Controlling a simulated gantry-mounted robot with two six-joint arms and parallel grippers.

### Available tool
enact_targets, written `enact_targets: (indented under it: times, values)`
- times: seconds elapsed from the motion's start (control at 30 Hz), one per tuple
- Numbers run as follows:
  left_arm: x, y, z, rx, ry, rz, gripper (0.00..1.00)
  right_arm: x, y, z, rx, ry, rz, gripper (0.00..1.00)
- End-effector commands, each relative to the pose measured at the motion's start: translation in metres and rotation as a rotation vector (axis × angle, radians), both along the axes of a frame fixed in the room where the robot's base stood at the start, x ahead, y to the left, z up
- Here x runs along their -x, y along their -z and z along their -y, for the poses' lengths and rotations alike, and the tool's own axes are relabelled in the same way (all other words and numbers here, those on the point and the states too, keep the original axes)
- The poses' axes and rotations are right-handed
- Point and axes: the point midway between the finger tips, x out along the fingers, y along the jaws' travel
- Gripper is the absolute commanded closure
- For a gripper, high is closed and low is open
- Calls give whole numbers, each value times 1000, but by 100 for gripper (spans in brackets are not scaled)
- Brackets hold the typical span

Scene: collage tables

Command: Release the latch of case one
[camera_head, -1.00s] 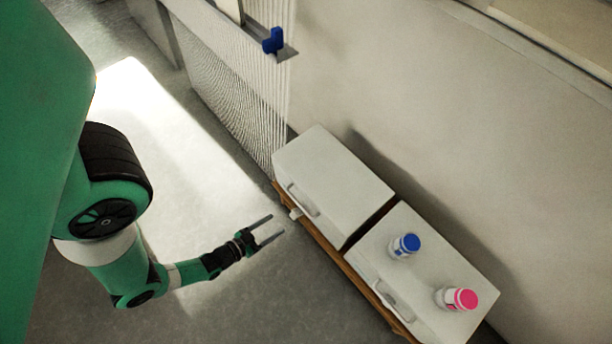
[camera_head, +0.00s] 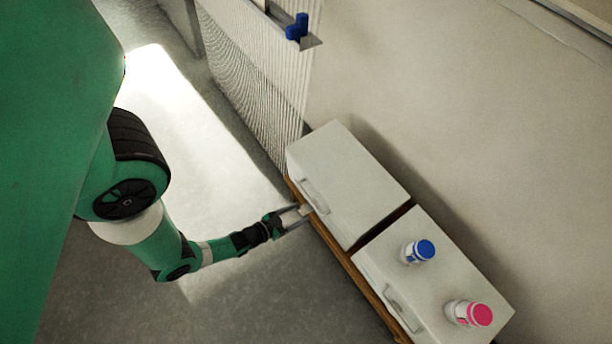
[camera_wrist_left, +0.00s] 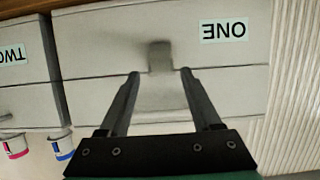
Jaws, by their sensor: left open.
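Case one (camera_head: 345,180) is a pale closed box on a wooden bench, and its label "ONE" (camera_wrist_left: 223,31) shows upside down in the left wrist view. Its latch (camera_wrist_left: 160,55) is a small grey tab on the front face, centred ahead of my fingers. My left gripper (camera_head: 305,211) is open at the front of case one. In the left wrist view the fingertips (camera_wrist_left: 159,74) stand one to each side of the latch's line. I cannot tell if they touch it. My right gripper is not in view.
Case two (camera_head: 440,262) stands beside case one, with a blue-capped bottle (camera_head: 418,252) and a pink-capped bottle (camera_head: 468,314) on top. The wooden bench (camera_head: 362,284) runs along a wall. A blue object (camera_head: 297,27) sits on a ledge behind. Floor in front is clear.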

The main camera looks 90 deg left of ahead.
Motion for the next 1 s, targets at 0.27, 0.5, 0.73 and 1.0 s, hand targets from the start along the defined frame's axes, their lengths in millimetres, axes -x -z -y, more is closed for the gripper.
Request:
enact_targets:
  times: [0.27,0.5,0.73,1.0]
  values:
    - [-23,14,-15,0,1,-4,35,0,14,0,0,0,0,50]
    - [-25,13,-17,1,-1,-4,35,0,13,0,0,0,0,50]
    - [-25,13,-16,1,-1,-4,67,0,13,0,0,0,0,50]
    - [-25,13,-16,1,-1,-4,100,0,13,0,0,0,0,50]
